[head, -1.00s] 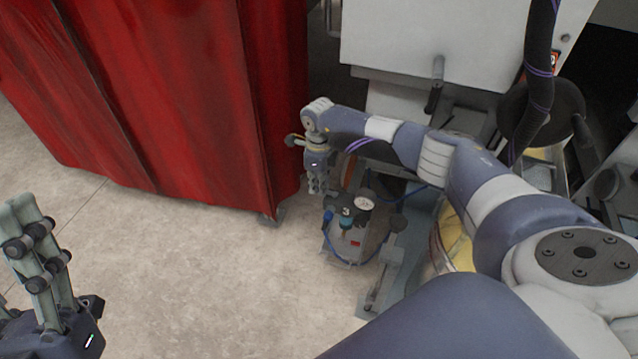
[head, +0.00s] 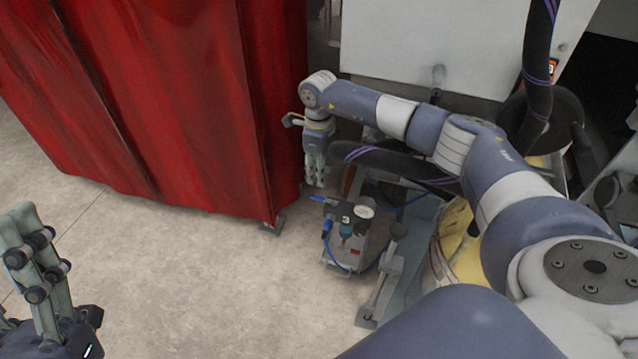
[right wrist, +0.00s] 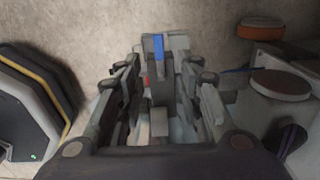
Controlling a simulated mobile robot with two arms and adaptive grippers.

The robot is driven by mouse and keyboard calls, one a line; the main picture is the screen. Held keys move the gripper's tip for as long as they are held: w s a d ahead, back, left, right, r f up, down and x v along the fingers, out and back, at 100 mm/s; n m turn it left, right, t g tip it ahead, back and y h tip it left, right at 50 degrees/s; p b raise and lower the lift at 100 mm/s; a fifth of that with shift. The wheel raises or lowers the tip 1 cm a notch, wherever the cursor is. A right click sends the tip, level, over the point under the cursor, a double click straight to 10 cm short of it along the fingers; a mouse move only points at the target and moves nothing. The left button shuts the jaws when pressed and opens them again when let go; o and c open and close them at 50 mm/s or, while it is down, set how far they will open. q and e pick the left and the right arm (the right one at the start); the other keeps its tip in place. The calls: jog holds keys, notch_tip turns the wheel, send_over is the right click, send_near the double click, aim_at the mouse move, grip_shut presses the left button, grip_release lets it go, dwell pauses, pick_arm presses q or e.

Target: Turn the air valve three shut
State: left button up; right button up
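The air unit marked 3 (head: 346,235) stands low on the floor beside the machine, with a round white gauge on top. A blue lever (head: 318,199) sticks out of its upper left side. My right gripper (head: 316,184) points down just above this lever. In the right wrist view, the blue lever (right wrist: 158,47) shows between and beyond the fingers of my right gripper (right wrist: 160,75), which are apart. I cannot tell whether they touch it. My left gripper (head: 32,215) is at the lower left, away from the unit; its fingers overlap in this view.
A red curtain (head: 170,110) hangs close to the left of my right gripper. The white machine (head: 440,45) is behind my right arm. A metal stand (head: 385,265) and a blue hose are beside the unit. The floor (head: 190,290) in front is clear.

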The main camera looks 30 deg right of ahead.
jog(key=shift+r, duration=1.65)
